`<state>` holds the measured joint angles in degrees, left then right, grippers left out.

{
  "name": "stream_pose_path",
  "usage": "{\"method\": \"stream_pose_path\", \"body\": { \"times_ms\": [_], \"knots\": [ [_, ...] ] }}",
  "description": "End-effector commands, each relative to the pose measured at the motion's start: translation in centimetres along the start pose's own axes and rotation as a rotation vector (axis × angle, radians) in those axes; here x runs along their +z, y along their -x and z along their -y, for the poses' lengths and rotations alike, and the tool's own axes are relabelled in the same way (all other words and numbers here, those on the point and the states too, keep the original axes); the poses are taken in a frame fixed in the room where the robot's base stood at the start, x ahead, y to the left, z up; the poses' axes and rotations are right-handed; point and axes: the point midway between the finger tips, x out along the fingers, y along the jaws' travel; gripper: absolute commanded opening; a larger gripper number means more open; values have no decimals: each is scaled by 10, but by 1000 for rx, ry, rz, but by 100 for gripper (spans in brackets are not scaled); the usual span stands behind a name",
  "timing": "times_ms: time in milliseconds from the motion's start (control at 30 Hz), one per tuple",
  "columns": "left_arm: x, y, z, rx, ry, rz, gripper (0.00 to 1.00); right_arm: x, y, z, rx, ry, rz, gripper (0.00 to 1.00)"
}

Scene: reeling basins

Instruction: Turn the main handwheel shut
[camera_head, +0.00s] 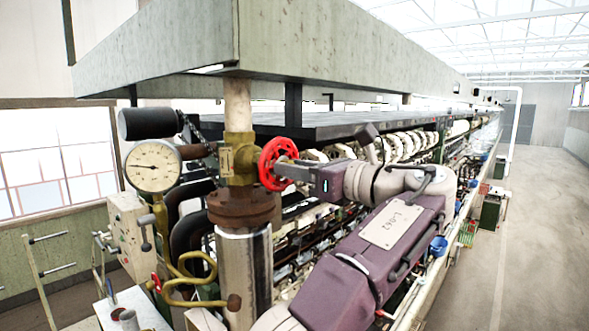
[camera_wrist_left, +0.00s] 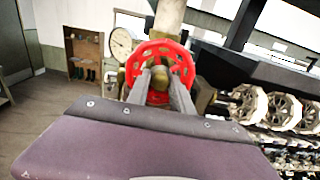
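The red main handwheel (camera_head: 277,164) stands upright on the side of a brass valve (camera_head: 238,160) in the vertical pipe. It also shows in the left wrist view (camera_wrist_left: 185,62), facing the camera. My left gripper (camera_head: 284,168) is at the wheel's face, with its fingers pointing at the hub. In the left wrist view my left gripper's two grey fingers (camera_wrist_left: 158,80) stand apart, with the wheel's middle showing between them. I cannot tell whether they press on it. The finger tips partly cover the wheel's lower half. My right gripper is not in view.
A round pressure gauge (camera_head: 153,166) sits left of the valve. A rusty flange (camera_head: 243,206) and metal pipe (camera_head: 244,275) are below. Yellow bent pipes (camera_head: 190,285) stand lower left. A large pale overhead box (camera_head: 180,40) hangs above. The long machine runs right; the aisle (camera_head: 545,220) is clear.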

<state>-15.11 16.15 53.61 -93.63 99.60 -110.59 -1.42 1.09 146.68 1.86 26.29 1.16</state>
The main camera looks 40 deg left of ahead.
Motion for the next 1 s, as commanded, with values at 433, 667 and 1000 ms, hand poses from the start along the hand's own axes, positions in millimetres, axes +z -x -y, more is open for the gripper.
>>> {"method": "stream_pose_path", "body": {
  "times_ms": [433,667,1000],
  "knots": [
    [0,0,0,-2,-879,0,0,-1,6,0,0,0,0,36],
    [0,0,0,-2,-995,0,0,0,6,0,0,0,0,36],
    [0,0,0,-2,-992,0,40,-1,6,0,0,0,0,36]
  ]
}}
